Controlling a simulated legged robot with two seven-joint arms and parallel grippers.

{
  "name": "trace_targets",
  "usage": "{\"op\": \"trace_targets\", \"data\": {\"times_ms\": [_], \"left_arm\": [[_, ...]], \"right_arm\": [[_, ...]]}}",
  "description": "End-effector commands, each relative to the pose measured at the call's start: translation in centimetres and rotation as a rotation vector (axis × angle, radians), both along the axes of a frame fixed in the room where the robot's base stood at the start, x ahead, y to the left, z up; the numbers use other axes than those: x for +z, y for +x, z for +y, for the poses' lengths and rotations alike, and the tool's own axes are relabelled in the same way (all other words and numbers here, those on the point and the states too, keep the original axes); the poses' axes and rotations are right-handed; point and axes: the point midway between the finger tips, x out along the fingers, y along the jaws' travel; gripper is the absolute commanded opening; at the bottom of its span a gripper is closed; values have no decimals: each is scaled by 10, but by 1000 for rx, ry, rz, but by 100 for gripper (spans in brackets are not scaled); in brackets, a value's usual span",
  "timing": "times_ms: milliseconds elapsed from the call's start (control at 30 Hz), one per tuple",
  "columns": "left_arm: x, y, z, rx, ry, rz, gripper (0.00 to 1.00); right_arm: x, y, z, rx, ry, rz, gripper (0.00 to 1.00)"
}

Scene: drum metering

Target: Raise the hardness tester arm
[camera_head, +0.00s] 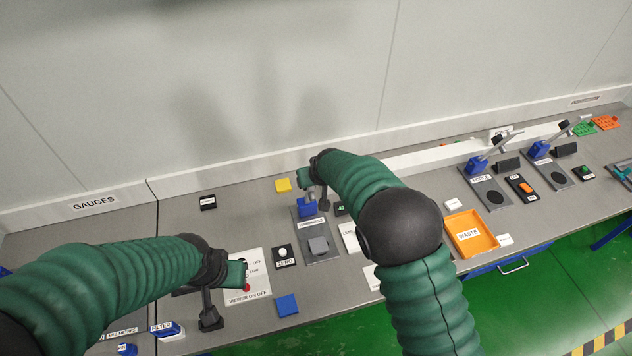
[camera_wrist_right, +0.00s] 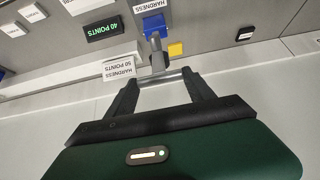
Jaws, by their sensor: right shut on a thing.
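The hardness tester (camera_head: 322,252) is a grey base plate with a blue block (camera_head: 307,208) and a grey square pad. Its grey arm (camera_wrist_right: 157,52) rises from the blue block in the right wrist view and ends in a crossbar (camera_wrist_right: 162,77). My right gripper (camera_wrist_right: 162,82) is shut on that crossbar, with a finger at each end. In the head view my right gripper (camera_head: 316,188) is at the tester's back, partly hidden by my arm. My left gripper (camera_head: 240,273) is over a white viewer panel (camera_head: 250,290); its fingers are too small to judge.
A black stand (camera_head: 209,316) is beside my left gripper. A zero button (camera_head: 284,256), a blue square (camera_head: 287,305) and a yellow square (camera_head: 283,185) lie around the tester. An orange waste tray (camera_head: 461,216) and two more lever stations (camera_head: 487,190) are to the right.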

Motion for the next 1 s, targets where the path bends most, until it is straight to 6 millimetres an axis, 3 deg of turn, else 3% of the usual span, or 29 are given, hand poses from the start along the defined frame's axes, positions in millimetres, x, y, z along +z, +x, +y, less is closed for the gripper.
{"op": "trace_targets", "data": {"times_ms": [633,667,833,1000], "left_arm": [[3,0,0,0,0,0,36],[3,0,0,0,0,0,36],[3,0,0,0,0,0,36],[3,0,0,0,0,0,36]], "right_arm": [[7,9,3,-1,2,-9,0],[7,9,3,-1,2,-9,63],[6,8,3,0,2,-6,84],[6,8,2,0,1,-4,84]]}}
